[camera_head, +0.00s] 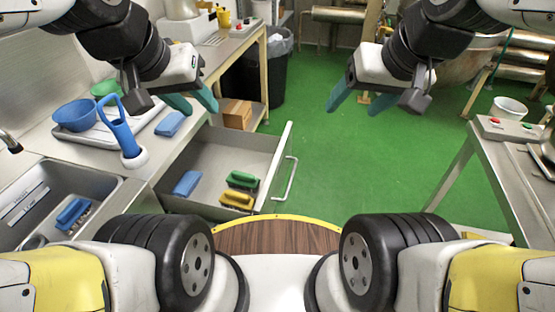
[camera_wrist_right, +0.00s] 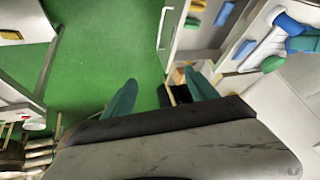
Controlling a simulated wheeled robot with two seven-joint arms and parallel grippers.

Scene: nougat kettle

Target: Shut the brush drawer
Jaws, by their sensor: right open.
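The brush drawer (camera_head: 208,150) is a grey metal drawer pulled out from the counter on the left in the head view. Its white front panel (camera_head: 281,158) carries a bar handle (camera_head: 287,179). A blue brush (camera_head: 186,183), a green brush (camera_head: 241,180) and a yellow brush (camera_head: 237,200) lie inside. The handle (camera_wrist_right: 163,28) also shows in the right wrist view. My left gripper (camera_head: 200,108) is open and empty above the drawer's far side. My right gripper (camera_head: 347,108) is open and empty, right of the drawer over the floor, apart from the handle.
The counter holds a blue bowl (camera_head: 75,115), a blue scoop-like tool (camera_head: 119,128) and a blue block (camera_head: 170,124). A sink (camera_head: 98,187) is at the left. A cardboard box (camera_head: 237,114) and dark bin (camera_head: 268,78) stand behind. A metal table (camera_head: 500,150) is at the right. Green floor between is clear.

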